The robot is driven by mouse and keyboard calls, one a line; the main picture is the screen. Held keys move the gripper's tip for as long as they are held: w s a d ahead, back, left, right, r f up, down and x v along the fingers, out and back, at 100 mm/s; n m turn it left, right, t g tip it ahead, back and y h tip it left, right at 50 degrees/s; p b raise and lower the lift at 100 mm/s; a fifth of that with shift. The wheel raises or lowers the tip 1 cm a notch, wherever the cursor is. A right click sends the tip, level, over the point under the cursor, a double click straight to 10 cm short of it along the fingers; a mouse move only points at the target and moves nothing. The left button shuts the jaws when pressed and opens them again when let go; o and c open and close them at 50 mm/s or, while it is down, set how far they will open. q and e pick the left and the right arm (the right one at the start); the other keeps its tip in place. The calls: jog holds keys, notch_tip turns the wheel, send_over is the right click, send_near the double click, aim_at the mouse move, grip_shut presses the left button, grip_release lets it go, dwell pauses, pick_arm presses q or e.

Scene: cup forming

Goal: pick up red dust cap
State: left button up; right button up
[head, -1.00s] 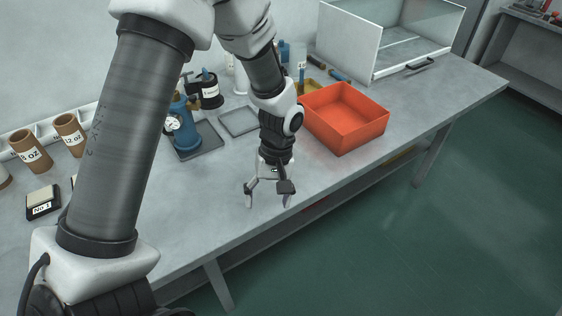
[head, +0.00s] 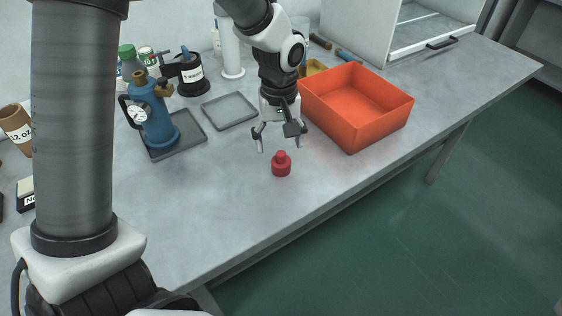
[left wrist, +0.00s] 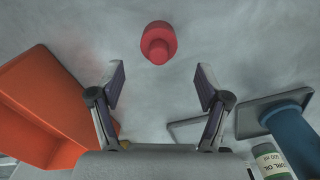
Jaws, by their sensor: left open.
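The red dust cap (head: 281,164) stands upright on the grey bench, a short way in front of my left gripper (head: 280,146) in the head view. The gripper is open and empty, its fingers spread above the bench. In the left wrist view the red dust cap (left wrist: 158,42) lies beyond the fingertips, near the middle between them and apart from both. My left gripper's two fingers (left wrist: 160,82) show wide apart there. My right gripper is not in view.
An orange bin (head: 357,105) stands right of the gripper. A blue pump with a gauge (head: 155,115) stands on a dark tray at the left, and an empty grey tray (head: 229,110) lies behind. The bench (head: 210,215) in front of the cap is clear.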

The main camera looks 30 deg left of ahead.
aim_at(281, 153)
pick_arm(q)
jog(key=f, duration=0.3)
jog(key=d+f, duration=0.1)
jog(key=f, duration=0.1)
jog(key=shift+s, duration=0.35)
jog(key=shift+w+a+f, duration=0.2)
jog(key=shift+f, duration=0.1)
jog(key=shift+s+d+r, duration=0.1)
jog(key=shift+s+r, duration=0.05)
jog(key=c, duration=0.9)
jog(key=shift+c, duration=0.2)
